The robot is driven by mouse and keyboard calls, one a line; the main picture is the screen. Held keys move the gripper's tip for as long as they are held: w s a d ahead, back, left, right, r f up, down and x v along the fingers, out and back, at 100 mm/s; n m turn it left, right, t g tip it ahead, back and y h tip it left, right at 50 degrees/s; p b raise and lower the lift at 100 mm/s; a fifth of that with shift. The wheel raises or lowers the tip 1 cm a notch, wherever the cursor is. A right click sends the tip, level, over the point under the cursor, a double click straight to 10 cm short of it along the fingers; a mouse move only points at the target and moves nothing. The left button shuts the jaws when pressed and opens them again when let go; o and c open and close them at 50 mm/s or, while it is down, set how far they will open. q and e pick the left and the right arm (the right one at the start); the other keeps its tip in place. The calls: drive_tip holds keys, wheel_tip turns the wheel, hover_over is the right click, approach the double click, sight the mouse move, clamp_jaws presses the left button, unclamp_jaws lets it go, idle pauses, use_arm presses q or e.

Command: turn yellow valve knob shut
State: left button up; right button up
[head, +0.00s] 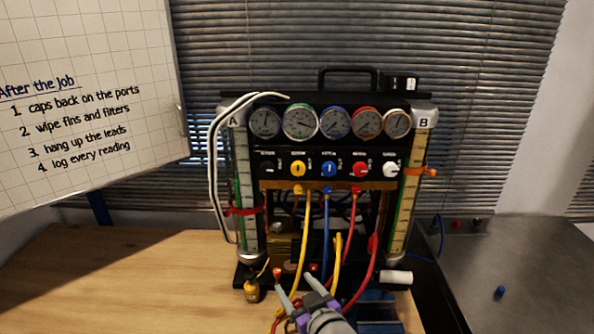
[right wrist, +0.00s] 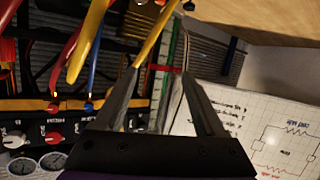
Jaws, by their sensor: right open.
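The yellow valve knob (head: 298,169) sits on the black valve panel of the gauge rig, left of the blue knob (head: 329,168). A pale mark shows on its face, too small to read its angle surely. My right gripper (head: 293,280) is open, low in front of the rig and well below the knob. In the right wrist view the fingers (right wrist: 160,70) are spread, with a yellow hose (right wrist: 155,35) near their tips; contact cannot be told. The yellow knob is not seen there. My left gripper is not in view.
Red (head: 361,169) and white (head: 390,169) knobs are farther right. Yellow, blue and red hoses (head: 357,225) hang below the panel. The wooden tabletop (head: 120,280) at left is clear.

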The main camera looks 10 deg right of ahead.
drive_tip(key=w+r+t+h, duration=0.2)
drive_tip(key=w+r+t, duration=0.35)
drive_tip(key=r, duration=0.25)
drive_tip(key=m+t+h, duration=0.2)
drive_tip(key=m+h, duration=0.1)
drive_tip(key=h, duration=0.2)
approach(298, 172)
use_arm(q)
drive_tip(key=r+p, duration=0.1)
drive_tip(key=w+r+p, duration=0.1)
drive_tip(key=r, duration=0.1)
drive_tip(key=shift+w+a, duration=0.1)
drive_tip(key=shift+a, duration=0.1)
use_arm(e)
drive_tip(key=x, duration=1)
drive_tip(key=shift+w+r, duration=0.15)
clamp_jaws()
